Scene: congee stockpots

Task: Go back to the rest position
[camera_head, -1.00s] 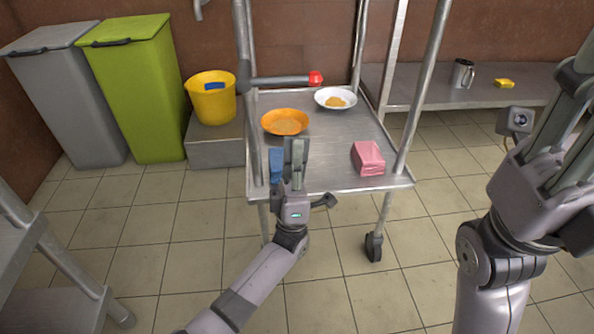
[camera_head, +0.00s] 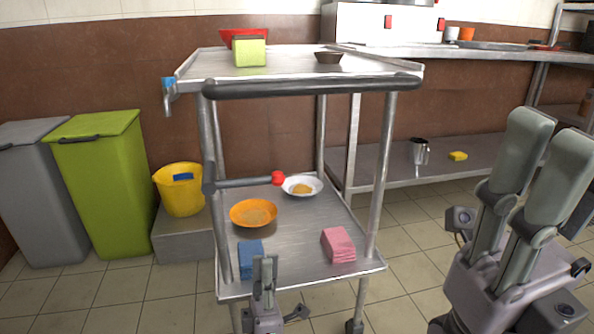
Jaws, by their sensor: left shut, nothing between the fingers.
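My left gripper (camera_head: 264,262) is shut and empty. It points up in front of the trolley's lower shelf (camera_head: 290,237), low in the view, and overlaps the blue folded cloth (camera_head: 250,257) in the picture. I cannot tell whether it touches the shelf. My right gripper (camera_head: 548,155) is raised at the right edge, large and near the camera. Its two fingers stand apart with nothing seen between them. The lower shelf also holds an orange plate (camera_head: 254,213), a white plate with food (camera_head: 302,187) and a pink folded cloth (camera_head: 338,245).
The trolley's dark handle (camera_head: 315,86) and upper shelf (camera_head: 290,66) rise above my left gripper. A red-tipped bar (camera_head: 245,183) crosses the trolley's left side. Green (camera_head: 105,185) and grey bins and a yellow bucket (camera_head: 180,192) stand left.

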